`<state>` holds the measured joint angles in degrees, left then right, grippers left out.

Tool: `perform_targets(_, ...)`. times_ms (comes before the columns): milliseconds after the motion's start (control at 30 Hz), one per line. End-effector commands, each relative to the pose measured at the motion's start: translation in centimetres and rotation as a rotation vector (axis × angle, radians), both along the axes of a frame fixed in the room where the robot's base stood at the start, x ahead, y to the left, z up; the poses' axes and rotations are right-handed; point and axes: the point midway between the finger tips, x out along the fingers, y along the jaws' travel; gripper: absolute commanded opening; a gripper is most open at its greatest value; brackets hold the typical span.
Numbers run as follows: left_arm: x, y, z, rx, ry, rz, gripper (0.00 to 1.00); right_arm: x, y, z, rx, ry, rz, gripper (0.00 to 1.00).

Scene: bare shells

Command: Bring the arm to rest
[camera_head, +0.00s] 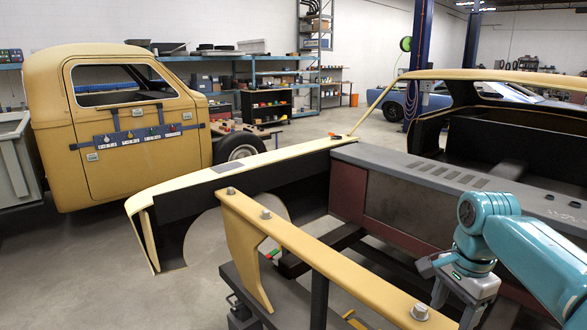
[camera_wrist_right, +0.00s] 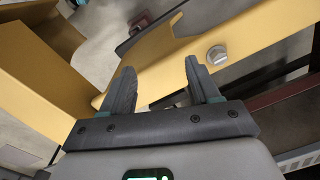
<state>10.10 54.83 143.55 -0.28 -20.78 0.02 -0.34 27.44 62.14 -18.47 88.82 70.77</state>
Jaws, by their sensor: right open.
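My right arm (camera_head: 530,255) is teal and comes in from the right in the head view, bent downward at a rounded joint. My right gripper (camera_head: 432,278) is dark grey and sits close to a yellow beam with bolts (camera_head: 340,265). In the right wrist view my right gripper (camera_wrist_right: 160,72) has its two fingers apart with nothing between them. The yellow beam (camera_wrist_right: 255,32) and a round grey bolt head (camera_wrist_right: 217,54) lie beyond the fingers; I cannot tell whether they touch. My left gripper is not in view.
A bare car shell with a yellow fender (camera_head: 240,165) and grey panel (camera_head: 440,178) fills the middle and right. A yellow truck cab (camera_head: 125,160) stands at left, with a magnetic tool strip on its door. Concrete floor (camera_head: 90,270) is clear at front left.

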Motion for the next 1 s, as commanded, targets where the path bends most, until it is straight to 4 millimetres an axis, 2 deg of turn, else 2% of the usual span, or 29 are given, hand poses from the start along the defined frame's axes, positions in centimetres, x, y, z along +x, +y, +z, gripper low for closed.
perform_targets(33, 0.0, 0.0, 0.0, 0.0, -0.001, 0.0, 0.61, 0.4, 0.5, -1.7, 0.006, 0.006, 0.038, 0.61)
perform_targets(167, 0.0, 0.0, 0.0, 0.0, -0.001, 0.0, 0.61, 1.4, 2.0, -5.9, 0.03, -0.001, 0.146, 0.61)
perform_targets(267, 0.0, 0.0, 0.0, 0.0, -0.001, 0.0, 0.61, 1.8, 3.4, -9.8, 0.056, -0.01, 0.243, 0.61)
perform_targets(367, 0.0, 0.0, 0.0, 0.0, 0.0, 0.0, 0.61, 1.5, 5.3, -14.8, 0.09, -0.019, 0.355, 0.61)
perform_targets(467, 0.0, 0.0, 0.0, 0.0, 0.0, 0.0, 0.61, 0.0, 7.9, -21.3, 0.144, -0.036, 0.495, 0.61)
perform_targets(500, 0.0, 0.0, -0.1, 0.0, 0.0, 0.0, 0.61, -1.2, 9.1, -24.2, 0.169, -0.046, 0.555, 0.61)
perform_targets(567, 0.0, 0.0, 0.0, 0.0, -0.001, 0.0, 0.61, -3.5, 11.0, -28.4, 0.205, -0.07, 0.642, 0.61)
perform_targets(600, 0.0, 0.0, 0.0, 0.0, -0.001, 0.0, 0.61, -5.5, 12.1, -31.0, 0.226, -0.087, 0.7, 0.61)
perform_targets(667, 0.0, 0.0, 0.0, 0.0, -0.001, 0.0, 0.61, -8.8, 13.7, -34.3, 0.252, -0.113, 0.776, 0.61)
perform_targets(700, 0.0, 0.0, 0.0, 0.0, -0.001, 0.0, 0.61, -11.1, 14.6, -36.1, 0.264, -0.13, 0.822, 0.61)
perform_targets(800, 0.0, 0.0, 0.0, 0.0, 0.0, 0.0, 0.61, -16.5, 16.1, -38.9, 0.272, -0.166, 0.917, 0.61)
perform_targets(900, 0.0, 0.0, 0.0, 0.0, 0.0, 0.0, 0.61, -20.5, 16.8, -40.1, 0.265, -0.187, 0.984, 0.61)
perform_targets(1000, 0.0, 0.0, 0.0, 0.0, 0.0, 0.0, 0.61, -22.7, 17.0, -40.4, 0.255, -0.198, 1.025, 0.61)
